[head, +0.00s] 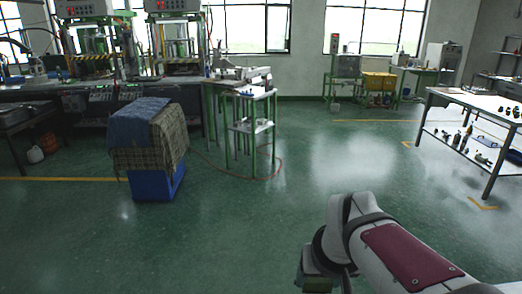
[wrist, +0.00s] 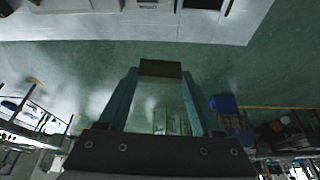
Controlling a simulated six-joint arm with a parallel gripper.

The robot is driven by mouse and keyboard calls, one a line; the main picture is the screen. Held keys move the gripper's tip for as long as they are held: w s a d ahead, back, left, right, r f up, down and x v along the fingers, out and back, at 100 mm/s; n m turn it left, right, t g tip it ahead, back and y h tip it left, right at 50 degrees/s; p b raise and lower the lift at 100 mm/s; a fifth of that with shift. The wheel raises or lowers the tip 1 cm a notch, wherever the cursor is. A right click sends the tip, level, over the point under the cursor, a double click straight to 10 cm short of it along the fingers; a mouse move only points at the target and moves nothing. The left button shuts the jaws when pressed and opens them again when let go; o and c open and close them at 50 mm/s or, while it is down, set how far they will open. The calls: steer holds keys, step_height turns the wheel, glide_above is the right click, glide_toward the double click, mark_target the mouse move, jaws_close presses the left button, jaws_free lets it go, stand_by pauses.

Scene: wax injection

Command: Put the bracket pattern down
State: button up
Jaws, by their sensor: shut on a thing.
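My gripper (wrist: 160,76) shows in the wrist view with its two blue-grey fingers closed on a dark olive-brown block. This block, which I take for the bracket pattern (wrist: 160,69), spans the gap between the fingertips. It is held in the air, with green floor behind it. Its full shape does not show from this angle. In the head view my arm reaches in from the lower right, and the held pattern cannot be made out clearly.
A white-topped table (head: 466,98) with small parts stands at the right. A blue bin (head: 158,184) draped with cloths stands at the left. A green-legged stand (head: 229,127) holds equipment near the middle, before machines along the back wall. The green floor (head: 260,220) between is clear.

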steer(key=shift+a+r+n, duration=0.15)
steer(key=shift+a+n, duration=0.25)
steer(key=s+d+f, duration=0.4)
steer(key=s+d, duration=0.1)
steer(key=d, duration=0.4)
steer(key=s+d+f, duration=0.4)
steer(key=s+d, duration=0.1)
steer(key=d, duration=0.4)
steer(key=s+d+f, duration=0.4)
steer(key=s+d, duration=0.2)
steer(key=d, duration=0.4)
steer(key=w+a+f, duration=0.1)
steer(key=w+f, duration=0.1)
steer(key=w, duration=0.1)
steer(key=w+a+f, duration=0.1)
steer(key=w+f, duration=0.1)
steer(key=w, duration=0.1)
steer(key=w+a+f, duration=0.2)
steer(key=w, duration=0.2)
steer(key=shift+s+f+x, duration=0.1)
steer(key=shift+s+x, duration=0.15)
steer(key=shift+x, duration=0.85)
steer(key=shift+s+f+x, duration=0.1)
steer(key=shift+s+x, duration=0.1)
steer(key=shift+x, duration=0.95)
steer(key=shift+f, duration=0.1)
steer(key=o, duration=1.3)
steer(key=shift+o, duration=0.2)
